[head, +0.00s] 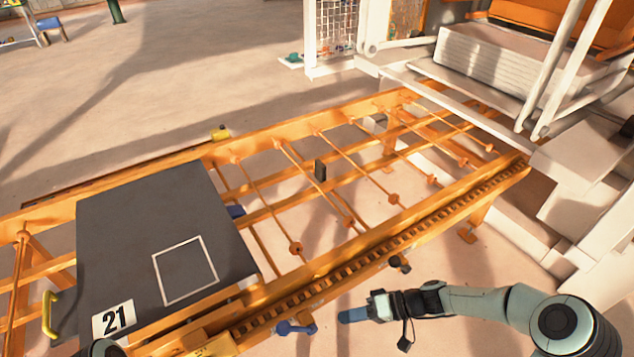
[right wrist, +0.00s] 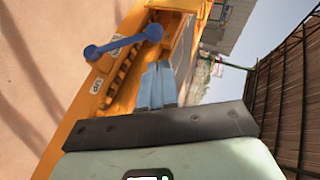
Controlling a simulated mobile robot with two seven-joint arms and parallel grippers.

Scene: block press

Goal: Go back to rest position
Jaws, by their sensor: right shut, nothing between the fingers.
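My right gripper (head: 341,316) hangs in the air in front of the orange conveyor's near side, at the lower middle of the head view. Its blue fingers are shut and empty; they also show in the right wrist view (right wrist: 157,86). A blue lever with rounded ends (head: 296,327) is on the conveyor's near side, left of the gripper and apart from it. The lever also shows in the right wrist view (right wrist: 124,41). My left gripper is out of view; only a bit of grey arm shows at the bottom left edge.
The orange conveyor frame (head: 440,220) with thin rollers runs from lower left to a white press machine (head: 490,60) at upper right. A dark board (head: 130,230) marked 21, with an empty white square outline, lies on its left part. Bare floor (head: 400,335) shows around my right arm.

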